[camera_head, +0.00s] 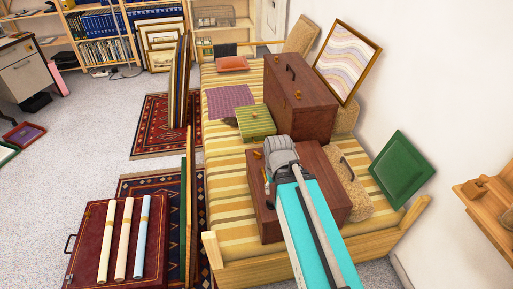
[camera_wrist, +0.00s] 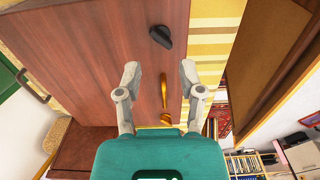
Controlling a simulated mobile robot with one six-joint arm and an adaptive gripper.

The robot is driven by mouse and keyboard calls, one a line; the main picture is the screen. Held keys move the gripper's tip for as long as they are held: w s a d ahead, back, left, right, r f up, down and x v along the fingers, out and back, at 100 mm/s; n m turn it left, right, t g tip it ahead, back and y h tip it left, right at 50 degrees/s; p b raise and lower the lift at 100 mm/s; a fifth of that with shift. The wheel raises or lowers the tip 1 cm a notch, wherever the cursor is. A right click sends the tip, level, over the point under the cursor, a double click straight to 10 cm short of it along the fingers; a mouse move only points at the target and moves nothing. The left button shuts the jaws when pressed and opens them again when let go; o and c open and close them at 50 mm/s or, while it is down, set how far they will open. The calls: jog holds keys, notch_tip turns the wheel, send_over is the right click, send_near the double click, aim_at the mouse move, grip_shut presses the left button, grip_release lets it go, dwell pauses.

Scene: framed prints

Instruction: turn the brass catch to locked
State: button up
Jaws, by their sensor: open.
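The brass catch (camera_wrist: 164,88) is on a reddish-brown wooden case (camera_wrist: 85,50). In the wrist view it is a narrow brass piece lying nearly upright in the picture, with a small brass part (camera_wrist: 166,118) at its lower end. My gripper (camera_wrist: 160,72) is open, with one finger on each side of the catch and a visible gap to both. Whether the fingers reach down to the catch's height I cannot tell. In the head view my arm and gripper (camera_head: 270,180) cover much of the case (camera_head: 327,192), and the catch is not clear there.
A dark knob (camera_wrist: 160,36) sits on the case beyond the fingertips. The case lies on a striped bed (camera_head: 228,192). Behind it stand a green box (camera_head: 256,122) and a larger wooden case (camera_head: 305,105). A green panel (camera_head: 402,167) leans at the right wall.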

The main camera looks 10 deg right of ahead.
jog(key=shift+w, duration=0.4)
notch_tip(320, 180, up, 2)
jog(key=n+p, duration=0.2)
jog(key=n, duration=0.6)
send_over(257, 153)
jog(key=shift+w+d+r, duration=0.1)
jog(key=shift+w+r, duration=0.05)
jog(key=shift+w, duration=0.05)
jog(key=shift+f, duration=0.25)
notch_tip(257, 153, down, 13)
jog(key=b, duration=1.3)
jog(key=shift+f+b, duration=0.15)
jog(key=shift+b, duration=0.15)
